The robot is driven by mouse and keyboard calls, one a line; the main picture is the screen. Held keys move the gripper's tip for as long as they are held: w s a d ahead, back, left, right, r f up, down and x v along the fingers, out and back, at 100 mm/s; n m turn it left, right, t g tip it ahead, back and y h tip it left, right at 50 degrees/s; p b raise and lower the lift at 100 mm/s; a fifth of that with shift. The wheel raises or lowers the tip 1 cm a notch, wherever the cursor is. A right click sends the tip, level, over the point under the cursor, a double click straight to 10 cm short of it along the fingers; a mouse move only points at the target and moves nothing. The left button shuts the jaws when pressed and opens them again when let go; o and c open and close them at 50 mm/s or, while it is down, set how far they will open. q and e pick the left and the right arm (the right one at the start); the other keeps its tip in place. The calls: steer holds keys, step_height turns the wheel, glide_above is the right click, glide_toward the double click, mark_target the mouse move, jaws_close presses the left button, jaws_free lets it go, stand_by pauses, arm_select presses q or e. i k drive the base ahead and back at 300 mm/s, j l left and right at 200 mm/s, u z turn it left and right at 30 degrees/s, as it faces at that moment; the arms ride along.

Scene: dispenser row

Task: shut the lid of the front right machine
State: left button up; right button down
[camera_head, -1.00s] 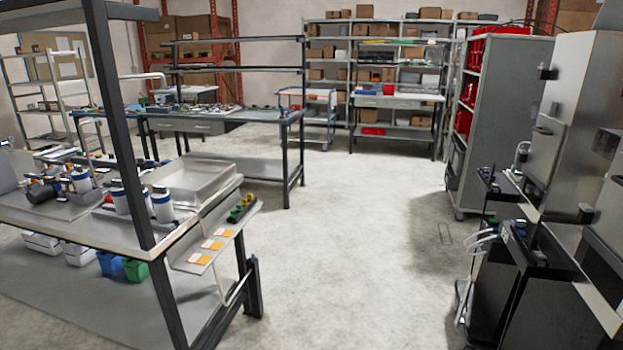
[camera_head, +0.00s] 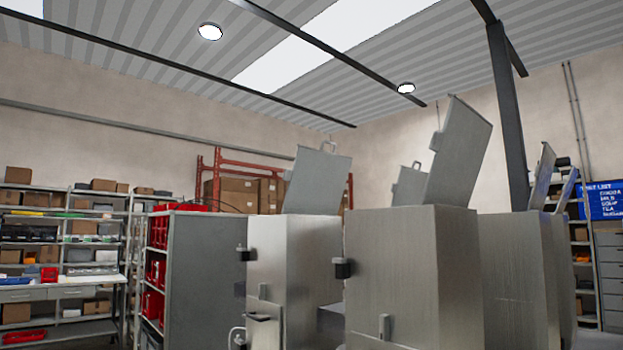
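Several tall grey metal machines stand in a row from the middle to the right of the head view. The nearest large machine (camera_head: 408,275) has its lid (camera_head: 460,153) raised and tilted up above its top. Another machine (camera_head: 284,262), to its left, also has its lid (camera_head: 317,180) standing open. A further raised lid (camera_head: 406,185) shows between them, its machine mostly hidden. More machines (camera_head: 516,270) at the right have raised lids (camera_head: 542,176). I cannot tell for sure which is the front right machine. Neither of my grippers shows.
A grey cabinet with red bins (camera_head: 208,265) stands left of the machines. Shelves with boxes (camera_head: 60,235) are at the far left. A dark post (camera_head: 508,120) rises behind the machines. A blue sign (camera_head: 602,200) is at the right.

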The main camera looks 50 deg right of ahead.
mark_target(317, 179)
steer(key=i+z, duration=0.7)
steer(key=i+j+z, duration=0.1)
steer(key=i+z, duration=0.55)
steer(key=z, duration=0.15)
steer(key=i+j+z, duration=0.15)
steer(key=i+z, duration=0.15)
steer(key=z, duration=0.2)
